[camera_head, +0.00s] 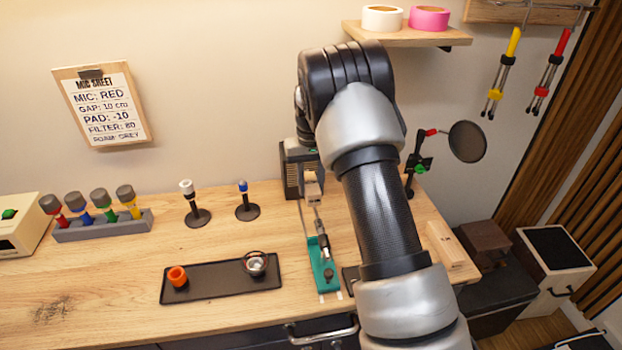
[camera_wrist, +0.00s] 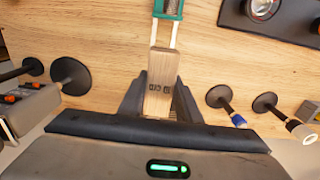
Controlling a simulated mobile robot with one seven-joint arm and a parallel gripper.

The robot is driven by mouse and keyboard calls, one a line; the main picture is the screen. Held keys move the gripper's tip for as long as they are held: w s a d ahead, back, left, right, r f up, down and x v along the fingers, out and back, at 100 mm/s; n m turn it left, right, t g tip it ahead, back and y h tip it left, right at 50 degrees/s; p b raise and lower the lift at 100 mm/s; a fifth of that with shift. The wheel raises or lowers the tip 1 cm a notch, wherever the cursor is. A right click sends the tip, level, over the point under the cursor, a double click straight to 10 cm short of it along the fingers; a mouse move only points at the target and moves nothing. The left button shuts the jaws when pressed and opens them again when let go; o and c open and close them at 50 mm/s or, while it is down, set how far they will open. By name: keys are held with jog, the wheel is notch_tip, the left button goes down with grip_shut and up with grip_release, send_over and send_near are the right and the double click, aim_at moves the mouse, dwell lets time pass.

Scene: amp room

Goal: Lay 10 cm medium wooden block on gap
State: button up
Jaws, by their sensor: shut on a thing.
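The wooden block (camera_wrist: 161,75) is pale, with dark printed marks on its near end that I cannot read. My gripper (camera_wrist: 160,97) is shut on it, a black finger on each side. In the head view the block (camera_head: 312,187) shows beside my arm, at the far end of the green fixture (camera_head: 322,268). Two thin pale rails run from the green fixture (camera_wrist: 167,8) to the block, whose far end overlaps them in the wrist view. I cannot tell whether the block touches the rails. My arm hides part of the gripper in the head view.
A black tray (camera_head: 220,284) with an orange ring lies left of the fixture. Two small microphone stands (camera_head: 197,217) (camera_head: 247,211) stand behind it. A dark box (camera_head: 290,172) is close to my gripper. Pale wooden pieces (camera_head: 446,246) lie right of my arm.

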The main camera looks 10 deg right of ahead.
jog(key=shift+f+b, duration=2.95)
jog(key=shift+f, duration=2.85)
jog(key=o, duration=1.2)
notch_tip(320, 180, up, 18)
jog(key=shift+f, duration=0.25)
jog(key=s+r+t, duration=0.3)
jog(key=s+r, duration=1.2)
jog(key=s+t, duration=0.1)
jog(key=s, duration=0.5)
jog(key=s+p, duration=0.1)
jog(key=s, duration=0.6)
jog(key=s+f+t, duration=0.1)
jog(key=s, duration=0.6)
jog(key=shift+s+f+t+p, duration=0.1)
jog(key=shift+s+t+p, duration=0.1)
jog(key=shift+t+p, duration=0.1)
